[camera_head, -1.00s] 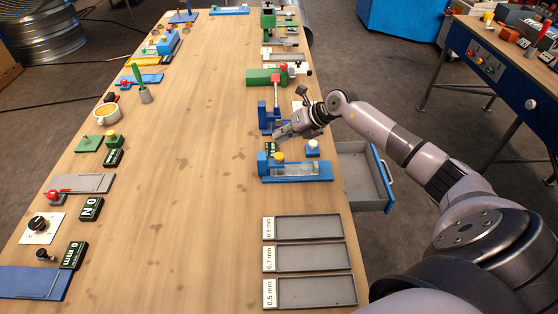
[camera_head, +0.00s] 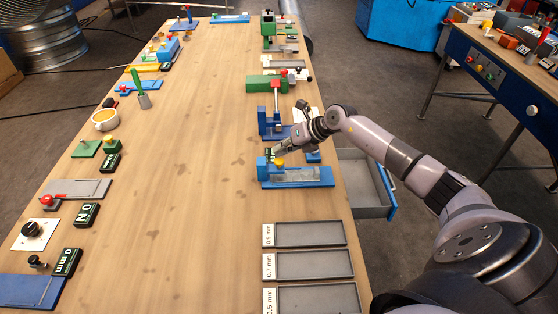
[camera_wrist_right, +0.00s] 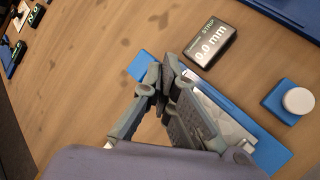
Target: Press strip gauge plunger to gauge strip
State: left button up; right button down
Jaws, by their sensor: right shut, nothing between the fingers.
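The strip gauge (camera_head: 316,182) is a blue base with a grey strip (camera_head: 296,174) lying on it and a raised blue block at its left end. Its yellow plunger (camera_head: 279,161) stands near that block. My right gripper (camera_head: 275,151) is shut and empty, with its tips beside or just above the plunger; I cannot tell whether they touch. In the right wrist view the shut fingertips (camera_wrist_right: 160,76) are over the gauge base (camera_wrist_right: 262,143) and hide the plunger. The display (camera_wrist_right: 211,45) behind the gauge reads 0.0 mm. My left gripper is out of view.
A white button on a blue block (camera_wrist_right: 297,101) sits beside the gauge. A blue stand with a red lever (camera_head: 276,112) is behind. Grey labelled trays (camera_head: 345,235) lie in front. An open drawer (camera_head: 362,184) juts out at right. The table's middle is clear.

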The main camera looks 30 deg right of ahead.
aim_at(281, 159)
jog(key=shift+f, duration=0.15)
dwell(0.6)
jog(key=shift+f+b, duration=0.25)
jog(key=shift+b, duration=0.05)
jog(key=shift+f+b, duration=0.6)
jog(key=shift+f, duration=0.3)
dwell(0.7)
jog(key=shift+r, duration=0.15)
jog(key=shift+r+p, duration=0.95)
jog(key=shift+r, duration=0.15)
notch_tip(281, 159, up, 5)
jog(key=p, duration=0.4)
jog(key=shift+r, duration=0.1)
dwell(0.7)
